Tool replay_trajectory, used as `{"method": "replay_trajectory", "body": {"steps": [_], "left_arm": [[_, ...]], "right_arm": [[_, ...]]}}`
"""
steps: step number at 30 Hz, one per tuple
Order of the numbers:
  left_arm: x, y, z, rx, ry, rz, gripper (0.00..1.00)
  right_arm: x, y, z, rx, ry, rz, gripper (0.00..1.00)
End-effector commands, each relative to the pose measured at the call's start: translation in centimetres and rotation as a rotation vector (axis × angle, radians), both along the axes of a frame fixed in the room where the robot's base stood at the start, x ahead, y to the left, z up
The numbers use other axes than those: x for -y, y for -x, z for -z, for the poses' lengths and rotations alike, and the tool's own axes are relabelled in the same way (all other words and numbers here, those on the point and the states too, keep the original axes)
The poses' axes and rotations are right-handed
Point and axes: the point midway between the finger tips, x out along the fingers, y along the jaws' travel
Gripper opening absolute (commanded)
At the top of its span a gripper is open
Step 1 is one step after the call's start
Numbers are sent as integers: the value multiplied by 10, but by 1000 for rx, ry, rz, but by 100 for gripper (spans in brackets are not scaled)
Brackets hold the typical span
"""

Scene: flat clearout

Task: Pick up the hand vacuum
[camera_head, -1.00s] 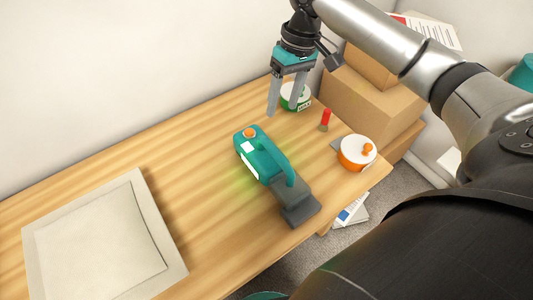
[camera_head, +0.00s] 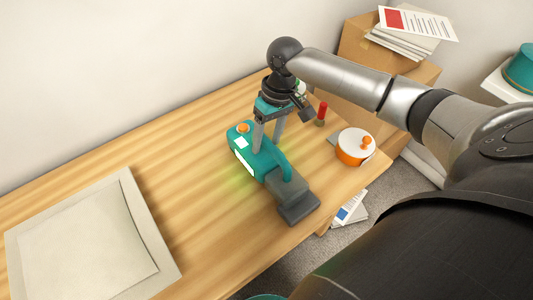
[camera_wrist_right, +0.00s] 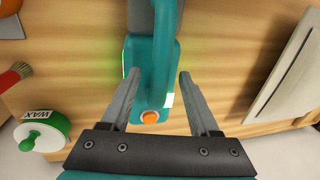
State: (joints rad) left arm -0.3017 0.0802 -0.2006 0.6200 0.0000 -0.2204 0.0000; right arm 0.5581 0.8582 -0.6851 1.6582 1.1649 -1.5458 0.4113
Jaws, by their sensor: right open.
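The hand vacuum (camera_head: 258,159) is teal with a grey nozzle, an orange button and a raised handle. It lies on the wooden table in the head view. My right gripper (camera_head: 266,146) is open, pointing down at the vacuum's button end. In the right wrist view the fingers of the gripper (camera_wrist_right: 157,80) stand apart on either side of the vacuum (camera_wrist_right: 160,70), with the handle running between them. I cannot tell whether the fingers touch it. My left gripper is not in view.
A green-and-white wax tin (camera_wrist_right: 41,131) is near the gripper. A pale framed panel (camera_head: 90,245) lies left. Cardboard boxes (camera_head: 350,95) stand beyond the table's right end.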

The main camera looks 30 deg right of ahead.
Motion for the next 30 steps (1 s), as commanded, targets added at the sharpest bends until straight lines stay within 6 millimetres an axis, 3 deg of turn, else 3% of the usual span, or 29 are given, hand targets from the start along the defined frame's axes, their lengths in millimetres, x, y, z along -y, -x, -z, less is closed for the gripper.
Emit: {"method": "replay_trajectory", "body": {"steps": [3, 9, 25, 30], "left_arm": [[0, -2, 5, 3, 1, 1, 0], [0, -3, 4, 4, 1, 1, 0], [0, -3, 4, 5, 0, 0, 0], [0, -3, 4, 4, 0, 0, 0]], "right_arm": [[-2, 0, 13, 1, 0, 0, 62], [-2, 0, 12, 2, 1, 0, 62], [-2, 0, 12, 2, 1, 0, 2], [-2, 0, 12, 2, 1, 0, 0]]}}
